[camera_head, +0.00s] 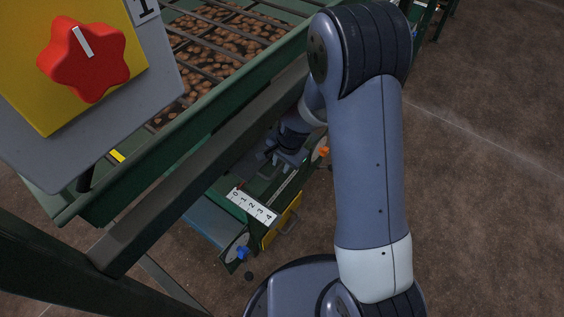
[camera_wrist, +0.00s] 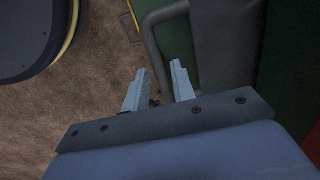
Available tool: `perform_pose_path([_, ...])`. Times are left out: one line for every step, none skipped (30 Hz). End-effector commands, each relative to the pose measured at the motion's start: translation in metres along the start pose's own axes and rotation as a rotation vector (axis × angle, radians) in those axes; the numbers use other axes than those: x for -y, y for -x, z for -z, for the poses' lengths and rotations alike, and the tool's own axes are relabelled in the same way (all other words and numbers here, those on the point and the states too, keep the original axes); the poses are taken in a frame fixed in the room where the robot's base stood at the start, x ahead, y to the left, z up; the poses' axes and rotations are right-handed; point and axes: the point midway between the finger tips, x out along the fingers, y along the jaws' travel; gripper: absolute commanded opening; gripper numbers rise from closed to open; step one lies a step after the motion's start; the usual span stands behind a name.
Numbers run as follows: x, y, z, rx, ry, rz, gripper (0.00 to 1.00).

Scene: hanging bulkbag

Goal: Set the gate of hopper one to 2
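The white scale strip (camera_head: 253,206), marked 0 to 4, sits on a dark green frame low under the hopper in the head view. A yellow plate (camera_head: 280,226) with a thin handle is beside the 4 end. I cannot make out a pointer on the scale. My gripper (camera_head: 285,158) is above and beyond the strip, partly shaded by the frame. In the wrist view my gripper (camera_wrist: 160,80) has its two fingers apart. A bent grey bar (camera_wrist: 155,45) runs down to the space between the fingertips; contact cannot be told.
A yellow panel with a red star knob (camera_head: 90,55) and a plate marked 1 (camera_head: 143,10) stands at the upper left. A green trough (camera_head: 220,45) holds brown lumps. A blue knob (camera_head: 242,253) and an orange knob (camera_head: 324,151) flank the scale frame. Brown floor lies open at right.

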Motion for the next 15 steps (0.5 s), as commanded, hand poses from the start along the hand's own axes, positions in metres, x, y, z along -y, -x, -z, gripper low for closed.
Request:
perform_pose_path([0.0000,0.0001,0.0000,0.000,0.000,0.000,0.20])
perform_pose_path([0.0000,0.0001,0.0000,0.000,0.000,0.000,0.18])
perform_pose_path([0.0000,0.0001,0.0001,0.000,0.000,0.000,0.15])
perform_pose_path([0.0000,0.0001,0.0001,0.000,0.000,0.000,0.12])
perform_pose_path([0.0000,0.0002,0.0001,0.000,0.000,0.000,0.10])
perform_pose_path([0.0000,0.0002,0.0001,0.000,0.000,0.000,0.06])
perform_pose_path([0.0000,0.0002,0.0001,0.000,0.000,0.000,0.04])
perform_pose_path([0.0000,0.0002,0.0001,0.000,0.000,0.000,0.02])
perform_pose_path([0.0000,0.0002,0.0001,0.000,0.000,0.000,0.00])
perform_pose_path([0.0000,0.0002,0.0001,0.000,0.000,0.000,0.00])
perform_pose_path([0.0000,0.0002,0.0001,0.000,0.000,0.000,0.00])
perform_pose_path([0.0000,0.0002,0.0001,0.000,0.000,0.000,0.00])
perform_pose_path([0.0000,0.0002,0.0001,0.000,0.000,0.000,0.00])
perform_pose_path([0.0001,0.0002,0.0001,0.000,0.000,0.000,0.00])
perform_pose_path([0.0000,0.0002,0.0001,0.000,0.000,0.000,0.00])
